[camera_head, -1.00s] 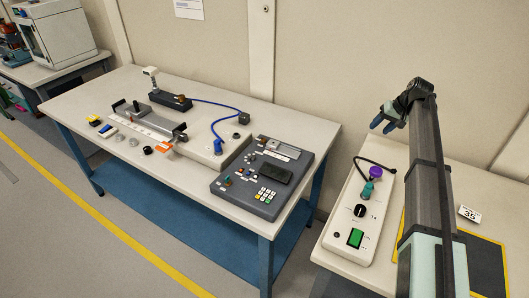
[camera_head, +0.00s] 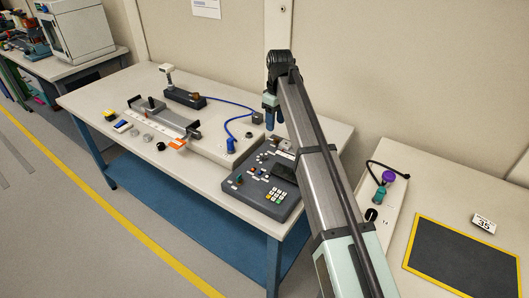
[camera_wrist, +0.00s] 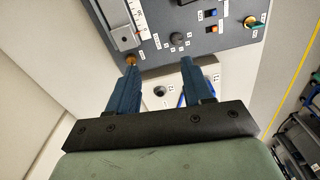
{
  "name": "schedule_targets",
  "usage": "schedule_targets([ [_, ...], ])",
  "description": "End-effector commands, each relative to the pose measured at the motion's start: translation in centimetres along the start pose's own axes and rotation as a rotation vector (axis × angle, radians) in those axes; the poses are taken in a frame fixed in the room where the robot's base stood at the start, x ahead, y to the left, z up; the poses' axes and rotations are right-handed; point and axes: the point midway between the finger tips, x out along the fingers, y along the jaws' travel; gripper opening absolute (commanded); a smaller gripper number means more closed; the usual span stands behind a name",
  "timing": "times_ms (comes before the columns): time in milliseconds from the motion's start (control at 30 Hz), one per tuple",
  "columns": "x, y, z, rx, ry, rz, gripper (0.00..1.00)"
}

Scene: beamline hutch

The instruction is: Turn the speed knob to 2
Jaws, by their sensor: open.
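My gripper (camera_head: 271,112) is open and empty above the back of the dark grey control box (camera_head: 243,192) on the long bench. In the wrist view its two blue fingers (camera_wrist: 160,66) point at the box's edge, with nothing between them. A small round dark knob (camera_wrist: 178,39) with pale marks around it sits on the box face just beyond the fingertips, apart from them. The labels are too small to read, so I cannot tell which knob is speed.
Switches and a keypad (camera_head: 275,194) crowd the control box. A blue cable (camera_head: 228,123) and a pale housing (camera_head: 210,142) stand left of it. The right table has a purple-topped part (camera_head: 389,175) and a yellow-edged dark mat (camera_head: 465,255).

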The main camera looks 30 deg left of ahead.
Motion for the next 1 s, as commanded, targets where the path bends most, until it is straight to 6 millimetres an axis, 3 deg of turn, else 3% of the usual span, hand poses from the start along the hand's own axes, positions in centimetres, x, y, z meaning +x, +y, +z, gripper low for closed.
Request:
schedule_targets([
  [133, -0.5, -2.7, -1.6, -0.073, -0.024, 0.008, 0.50],
  [367, 0.3, -3.5, -2.0, -0.098, -0.035, 0.010, 0.50],
  [1000, 10.5, -3.4, -1.6, -0.095, -0.033, 0.009, 0.50],
])
